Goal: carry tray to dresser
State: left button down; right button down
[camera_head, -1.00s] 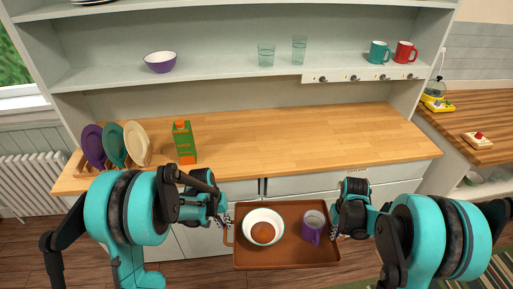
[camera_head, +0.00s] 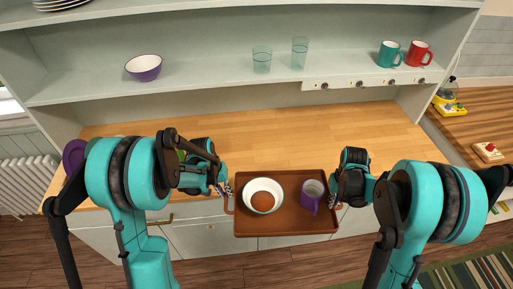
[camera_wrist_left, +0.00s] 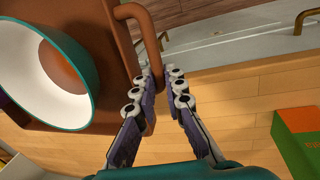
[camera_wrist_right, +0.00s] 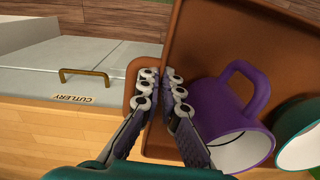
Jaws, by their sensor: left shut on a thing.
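The brown tray (camera_head: 250,226) is level in the head view, between my two arms. A white bowl with a teal outside (camera_wrist_left: 78,103) and a brown round thing in it (camera_head: 262,201) sits on its left. A purple mug (camera_head: 311,196) stands on its right. My left gripper (camera_head: 221,189) is shut on the tray's left handle (camera_wrist_left: 154,85). My right gripper (camera_head: 339,203) is at the tray's right handle (camera_wrist_right: 129,93); its fingers are close together there, but what lies between them is hidden. The dresser's wooden top (camera_head: 270,145) is behind the tray, whose far edge overlaps its front edge in view.
The counter middle is clear. Plates (camera_head: 73,155) and a green carton (camera_wrist_left: 297,140) are at its left, mostly behind my left arm. The shelf above holds a purple bowl (camera_head: 143,67), glasses (camera_head: 262,60) and mugs (camera_head: 388,54). A drawer handle (camera_wrist_right: 84,75) is below.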

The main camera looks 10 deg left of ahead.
aim_at(284, 159)
jog(key=i, duration=0.85)
